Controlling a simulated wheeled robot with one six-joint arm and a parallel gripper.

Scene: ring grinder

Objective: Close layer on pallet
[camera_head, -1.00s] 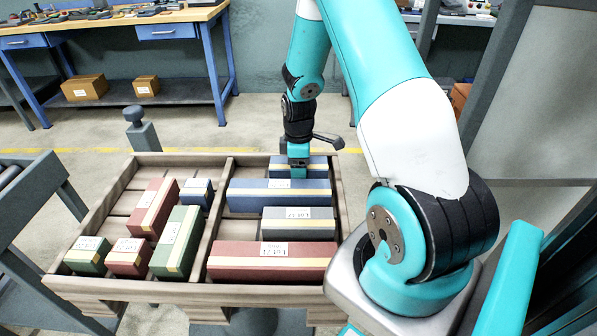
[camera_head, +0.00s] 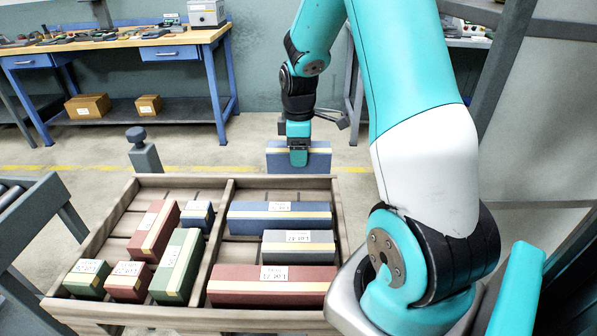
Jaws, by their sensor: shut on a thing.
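My gripper (camera_head: 298,158) is shut on a blue box (camera_head: 283,160) with a cream band. It holds the box above the far edge of the wooden pallet tray (camera_head: 214,232), in the right half of the picture. In the right compartment lie a long blue box (camera_head: 250,218), a grey box (camera_head: 299,247) and a long red box (camera_head: 235,287). In the left compartment lie a red box (camera_head: 148,238), a small blue box (camera_head: 197,215), a tall green box (camera_head: 170,278), a small red box (camera_head: 125,284) and a small green box (camera_head: 85,279).
A grey post with a dark knob (camera_head: 137,136) stands behind the tray. A roller conveyor (camera_head: 20,205) is at the left. A workbench (camera_head: 120,47) with cardboard boxes (camera_head: 88,105) on its shelf stands at the back. Bare tray floor shows behind the long blue box.

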